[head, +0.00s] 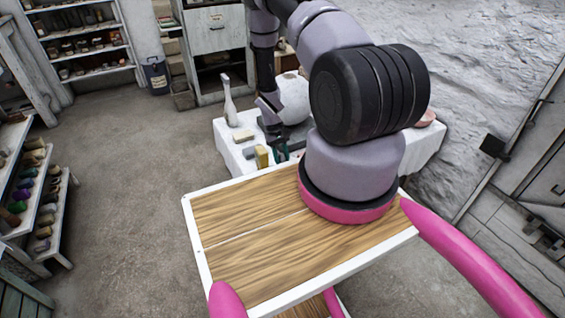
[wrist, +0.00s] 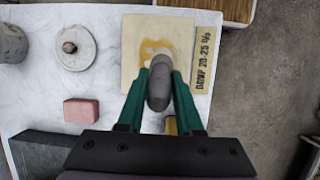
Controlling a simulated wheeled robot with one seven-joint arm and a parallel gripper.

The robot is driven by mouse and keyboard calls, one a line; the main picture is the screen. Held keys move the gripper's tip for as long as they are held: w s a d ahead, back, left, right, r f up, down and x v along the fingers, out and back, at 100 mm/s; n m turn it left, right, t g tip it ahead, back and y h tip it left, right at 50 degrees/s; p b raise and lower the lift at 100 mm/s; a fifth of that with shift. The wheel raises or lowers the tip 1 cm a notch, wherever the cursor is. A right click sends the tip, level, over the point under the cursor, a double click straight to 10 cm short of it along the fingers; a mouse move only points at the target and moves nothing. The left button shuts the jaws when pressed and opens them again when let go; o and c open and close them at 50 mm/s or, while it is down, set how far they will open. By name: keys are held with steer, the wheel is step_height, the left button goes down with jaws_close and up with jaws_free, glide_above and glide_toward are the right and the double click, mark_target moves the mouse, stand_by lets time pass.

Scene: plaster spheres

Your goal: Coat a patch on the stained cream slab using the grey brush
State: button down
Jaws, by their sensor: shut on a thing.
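The cream slab (wrist: 134,32) lies on the white-topped table in the wrist view, with a yellow-orange stain around its middle. My gripper (wrist: 160,78) is above the slab's near part, its green fingers shut on the grey brush (wrist: 159,92). In the head view my gripper (head: 279,150) shows small at the table, partly behind my arm. I cannot make out the slab there.
A strip marked "DAMP 20-25 %" (wrist: 204,60) lies right of the slab. A pink block (wrist: 82,112), a white disc with a brown knob (wrist: 75,48) and a grey cylinder (wrist: 12,43) stand left.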

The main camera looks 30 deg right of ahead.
steer(key=w, duration=0.2)
steer(key=shift+w+a, duration=0.1)
steer(key=shift+w, duration=0.25)
steer(key=shift+s, duration=1.5)
steer(key=shift+w, duration=0.15)
steer(key=w, duration=0.2)
steer(key=shift+w, duration=0.35)
steer(key=shift+r, duration=0.1)
